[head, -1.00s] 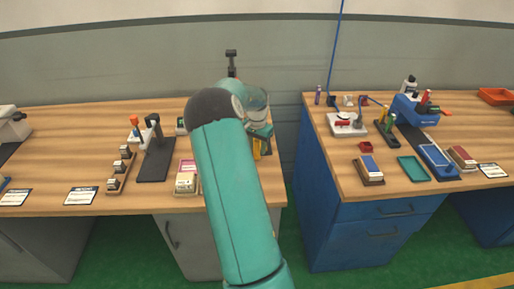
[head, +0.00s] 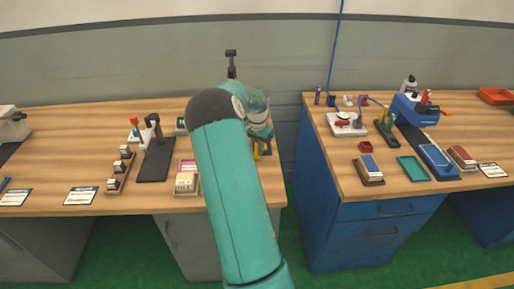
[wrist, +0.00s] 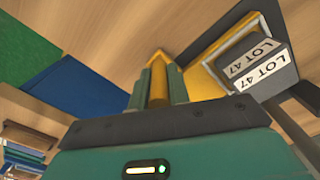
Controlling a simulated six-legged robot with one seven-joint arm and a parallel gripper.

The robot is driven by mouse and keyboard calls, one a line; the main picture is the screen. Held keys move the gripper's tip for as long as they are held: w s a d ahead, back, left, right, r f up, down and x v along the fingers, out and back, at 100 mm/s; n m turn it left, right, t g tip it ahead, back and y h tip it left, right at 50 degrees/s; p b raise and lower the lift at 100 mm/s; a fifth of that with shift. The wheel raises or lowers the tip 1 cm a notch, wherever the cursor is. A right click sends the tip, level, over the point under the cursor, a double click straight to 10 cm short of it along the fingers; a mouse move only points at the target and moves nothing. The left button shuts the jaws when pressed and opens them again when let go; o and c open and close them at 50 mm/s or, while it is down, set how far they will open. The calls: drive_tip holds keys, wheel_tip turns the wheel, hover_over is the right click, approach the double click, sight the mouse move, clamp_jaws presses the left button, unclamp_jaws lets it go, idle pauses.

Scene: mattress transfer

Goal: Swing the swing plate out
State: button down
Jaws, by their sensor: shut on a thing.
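In the wrist view my gripper (wrist: 159,80) is shut, with its fingers together on a narrow yellow piece. A yellow plate (wrist: 203,82) lies beside the fingers on the right, next to a dark block (wrist: 248,62) with white "LOT 47" labels. I take the yellow part to be the swing plate, but where the piece in the jaws joins it is hidden. In the head view my arm covers most of the gripper, and a little yellow (head: 262,149) shows beside it near the right end of the left bench.
The left wooden bench (head: 60,150) carries a black stand (head: 155,165), a rack of small blocks (head: 120,172) and a box (head: 187,180). A gap separates it from the blue bench (head: 330,170), which holds trays and tools. A dark post (head: 231,65) rises behind my arm.

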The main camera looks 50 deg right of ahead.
drive_tip(key=shift+s+d+r+n, duration=0.1)
drive_tip(key=shift+s+n, duration=0.05)
drive_tip(key=shift+n, duration=0.15)
drive_tip(key=shift+s+d+n, duration=0.4)
drive_tip(key=shift+s+n, duration=0.2)
drive_tip(key=shift+n, duration=0.4)
drive_tip(key=shift+s+d+n, duration=0.4)
drive_tip(key=shift+s+n, duration=0.2)
drive_tip(key=shift+n, duration=0.4)
drive_tip(key=shift+s+d+n, duration=0.5)
drive_tip(key=shift+d+n, duration=0.2)
drive_tip(key=shift+n, duration=0.5)
drive_tip(key=shift+s+d+n, duration=0.45)
drive_tip(key=shift+d+n, duration=0.2)
drive_tip(key=shift+n, duration=0.55)
drive_tip(key=shift+s+d+n, duration=0.15)
drive_tip(key=shift+d+n, duration=0.5)
drive_tip(key=shift+n, duration=0.3)
drive_tip(key=shift+s+d+n, duration=0.15)
drive_tip(key=shift+d+n, duration=0.5)
drive_tip(key=shift+n, duration=0.3)
drive_tip(key=shift+d+n, duration=0.9)
drive_tip(key=shift+n, duration=0.4)
drive_tip(key=shift+w+d+r, duration=0.1)
drive_tip(key=c, duration=1.4)
unclamp_jaws()
drive_tip(key=shift+o, duration=0.4)
